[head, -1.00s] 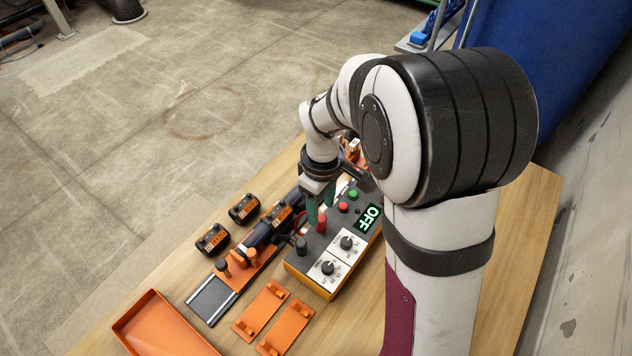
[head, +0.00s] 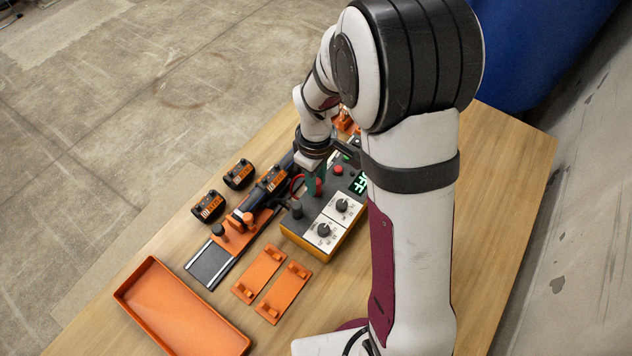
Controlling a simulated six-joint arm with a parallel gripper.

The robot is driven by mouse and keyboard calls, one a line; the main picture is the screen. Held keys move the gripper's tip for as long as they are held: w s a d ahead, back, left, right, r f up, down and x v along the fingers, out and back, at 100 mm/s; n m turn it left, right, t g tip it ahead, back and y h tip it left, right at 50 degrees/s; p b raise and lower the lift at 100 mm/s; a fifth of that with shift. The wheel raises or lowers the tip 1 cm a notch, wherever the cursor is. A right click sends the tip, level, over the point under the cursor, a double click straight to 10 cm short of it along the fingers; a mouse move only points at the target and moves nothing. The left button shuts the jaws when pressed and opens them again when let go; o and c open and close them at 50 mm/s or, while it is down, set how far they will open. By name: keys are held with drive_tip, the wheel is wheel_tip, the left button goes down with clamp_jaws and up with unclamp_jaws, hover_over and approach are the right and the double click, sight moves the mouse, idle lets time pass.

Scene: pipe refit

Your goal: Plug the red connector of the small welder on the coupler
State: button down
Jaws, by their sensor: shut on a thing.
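The small welder (head: 291,235), a grey and yellow box with two dials and a lit display, stands on the table. A black connector (head: 296,210) stands on the welder nearer the camera. The coupler (head: 274,179), black with an orange label, sits on the dark pipe left of the welder. A red cable (head: 297,184) curves between them.
Two loose black couplers, one near (head: 208,206) and one farther (head: 239,174), stand left of the pipe. An orange clamp (head: 238,238) holds the pipe on a rail. Two orange plates (head: 259,271) and an orange tray (head: 190,315) lie nearer. The table's right side is clear.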

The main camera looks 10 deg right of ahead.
drive_tip(key=shift+r, duration=0.1)
drive_tip(key=shift+r, duration=1.5)
drive_tip(key=shift+r, duration=0.15)
drive_tip(key=shift+r, duration=0.85)
drive_tip(key=w+a+m, duration=0.2)
drive_tip(key=m, duration=0.2)
drive_tip(key=w+a+r+m, duration=0.1)
drive_tip(key=w+a+m, duration=0.1)
drive_tip(key=m, duration=0.3)
drive_tip(key=w+a+m, duration=0.2)
drive_tip(key=a+m, duration=0.1)
drive_tip(key=m, duration=0.2)
drive_tip(key=shift+w+a+r, duration=0.2)
drive_tip(key=shift+w+r, duration=0.2)
drive_tip(key=shift+w+a+m, duration=0.1)
drive_tip(key=shift+a+m, duration=0.05)
drive_tip(key=shift+m, duration=0.25)
drive_tip(key=shift+f, duration=1.65)
drive_tip(key=shift+f, duration=0.35)
